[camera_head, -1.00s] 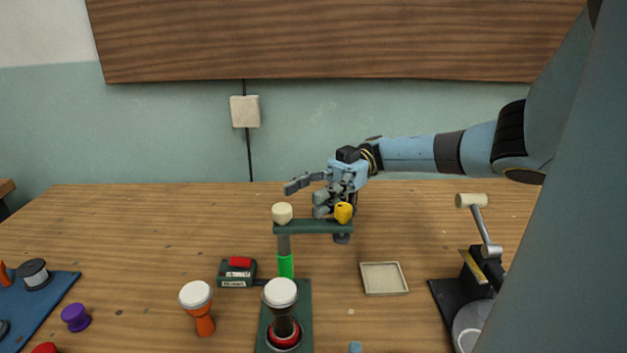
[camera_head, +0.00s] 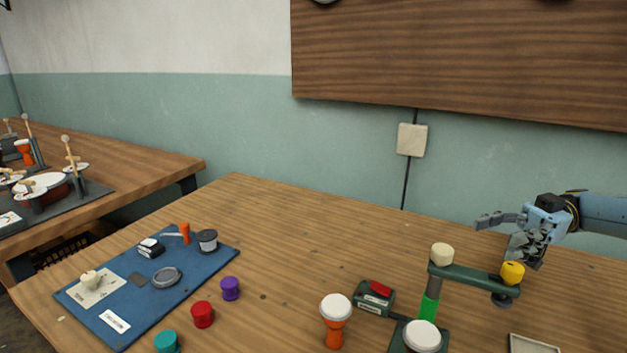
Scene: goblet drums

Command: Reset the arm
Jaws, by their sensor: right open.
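My right gripper (camera_head: 505,238) is open and empty at the right of the head view. It is behind the stand (camera_head: 462,277) with the green arm, close to the yellow knob (camera_head: 512,273) at the arm's right end. Whether it touches the knob I cannot tell. My right arm comes in from the right edge. My left gripper is not in view. A goblet drum (camera_head: 336,318) with an orange foot and white head stands upright left of the stand. Another white drum head (camera_head: 422,336) shows at the stand's base, its lower part cut off by the frame.
A blue mat (camera_head: 197,277) with small parts lies at the left. Purple (camera_head: 230,288), red (camera_head: 203,314) and teal (camera_head: 167,341) spools stand beside it. A small box with a red button (camera_head: 375,297) is left of the stand. A tray (camera_head: 532,344) is lower right. The table's back middle is clear.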

